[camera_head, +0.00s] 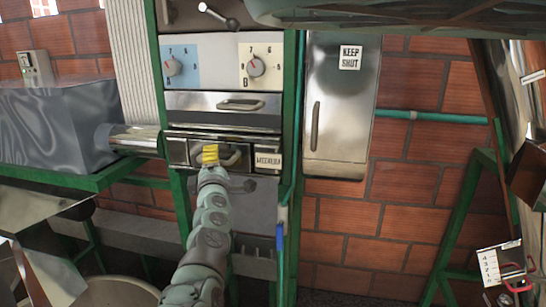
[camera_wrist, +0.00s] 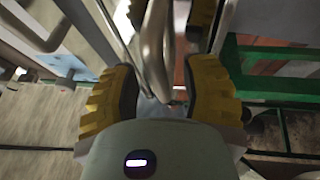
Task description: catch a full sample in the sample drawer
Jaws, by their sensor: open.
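A steel cabinet in a green frame has two drawer fronts in the head view. The upper drawer (camera_head: 190,103) has a bar handle (camera_head: 240,104) and looks shut. The lower drawer front (camera_head: 178,150) has a curved handle (camera_head: 232,158) and a label (camera_head: 268,160) I cannot read surely. I cannot tell which is the sample drawer. My gripper (camera_head: 211,154) is at the lower handle. In the wrist view its yellow pads (camera_wrist: 160,95) stand open, with the curved metal handle (camera_wrist: 152,45) between them. No sample shows; the drawers' insides are hidden.
Two dials, one on blue (camera_head: 172,67) and one on cream (camera_head: 256,67), sit above, below a lever (camera_head: 218,16). A steel door marked KEEP SHUT (camera_head: 340,120) hangs right. A grey metal box (camera_head: 55,125) and pipe stand left. Green frame posts flank the drawers.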

